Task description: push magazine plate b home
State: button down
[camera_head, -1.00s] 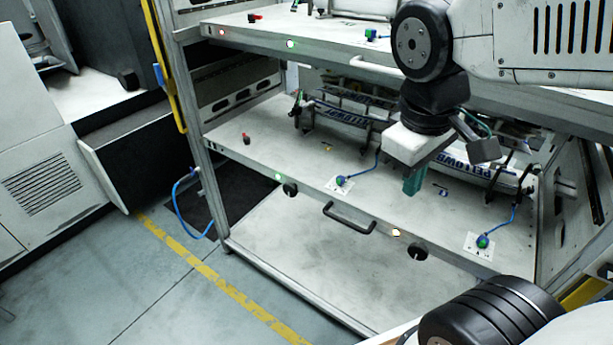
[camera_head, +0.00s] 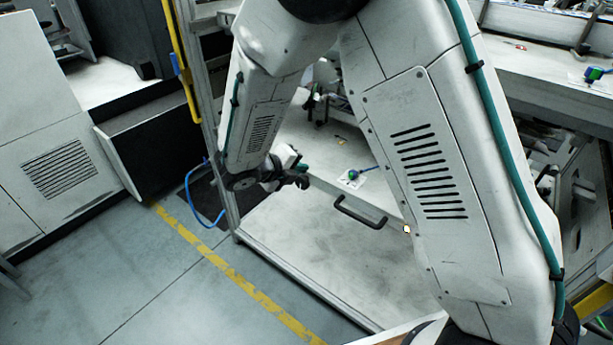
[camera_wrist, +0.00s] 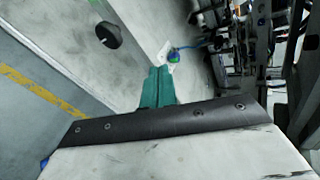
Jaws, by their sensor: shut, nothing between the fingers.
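A pale grey magazine plate, which I take to be plate b, (camera_head: 330,150) lies on the rack's middle level, with a dark bar handle (camera_head: 360,215) on its front. My arm hides much of it in the head view. My gripper (camera_head: 303,168) is at the left part of the plate's front, left of the handle. In the wrist view its teal fingers (camera_wrist: 157,88) are together with nothing between them, beside the plate's front edge. I cannot tell whether they touch it.
A blue and green connector (camera_head: 352,174) with a cable stands on the plate; it also shows in the wrist view (camera_wrist: 174,56). An upper shelf (camera_head: 535,70) is at the right. A blue hose (camera_head: 190,200) hangs by the rack's left post. The floor (camera_head: 150,280) in front is clear.

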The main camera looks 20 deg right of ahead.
notch_tip(320, 180, down, 4)
jog(key=w+a+n+t, duration=0.1)
jog(key=a+n, duration=0.2)
jog(key=n, duration=0.1)
send_near(331, 159)
jog(key=s+a+f, duration=0.3)
jog(key=shift+a, duration=0.15)
jog(key=w+d, duration=0.4)
jog(key=d, duration=0.1)
jog(key=w+d, duration=0.2)
jog(key=shift+d, duration=0.4)
jog(key=shift+s, duration=0.1)
